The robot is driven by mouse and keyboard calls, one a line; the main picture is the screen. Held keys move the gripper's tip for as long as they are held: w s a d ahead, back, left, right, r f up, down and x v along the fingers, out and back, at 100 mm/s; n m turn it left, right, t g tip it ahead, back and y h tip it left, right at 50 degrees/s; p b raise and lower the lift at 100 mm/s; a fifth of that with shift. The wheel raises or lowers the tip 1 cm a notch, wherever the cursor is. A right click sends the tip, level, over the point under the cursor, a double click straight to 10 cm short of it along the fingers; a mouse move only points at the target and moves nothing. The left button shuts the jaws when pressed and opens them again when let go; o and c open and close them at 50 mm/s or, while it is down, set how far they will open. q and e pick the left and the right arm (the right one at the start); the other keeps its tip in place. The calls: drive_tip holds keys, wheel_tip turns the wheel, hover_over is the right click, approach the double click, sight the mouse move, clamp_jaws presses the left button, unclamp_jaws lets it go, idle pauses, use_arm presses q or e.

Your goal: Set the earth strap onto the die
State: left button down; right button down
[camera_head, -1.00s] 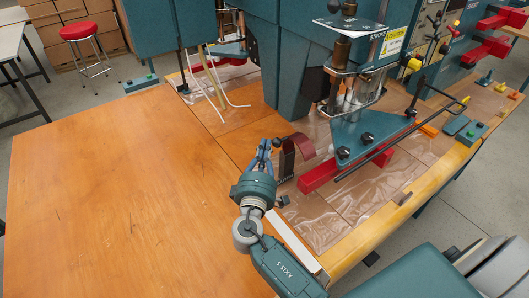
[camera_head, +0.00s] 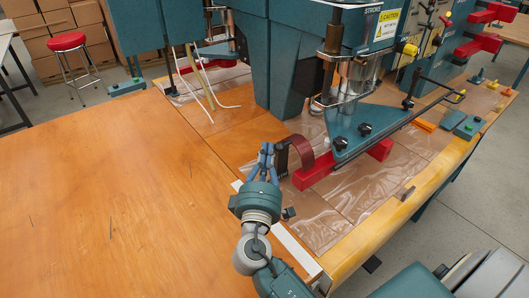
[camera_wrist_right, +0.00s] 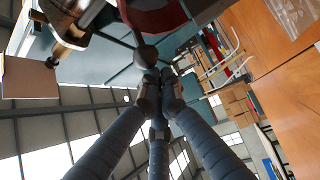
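A dark red curved band (camera_head: 325,152), apparently the earth strap, arches rightward from a black upright piece (camera_head: 282,160) near a bright red bar (camera_head: 313,176). A dark red curved part (camera_wrist_right: 158,18) also shows in the right wrist view. I cannot tell which part is the die. My right gripper (camera_head: 267,150) is just left of the black piece, pointing up and away. In the right wrist view its fingers (camera_wrist_right: 160,80) come together at the tips, with a dark ball (camera_wrist_right: 147,57) just beyond. Whether the tips touch anything is unclear. My left gripper is not in view.
The welding press with its blue triangular plate (camera_head: 355,128) and long black rod (camera_head: 410,108) stands right of my gripper. Clear plastic sheeting (camera_head: 345,200) lies beneath. The wooden table (camera_head: 100,190) is largely clear at left. White tubes (camera_head: 206,85) hang behind.

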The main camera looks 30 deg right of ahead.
drive_tip(key=shift+s+f, duration=0.15)
drive_tip(key=shift+s, duration=0.05)
idle(0.5)
drive_tip(key=v, duration=1.1)
drive_tip(key=shift+s+a, duration=0.2)
drive_tip(key=shift+s, duration=0.15)
drive_tip(key=shift+f, duration=0.1)
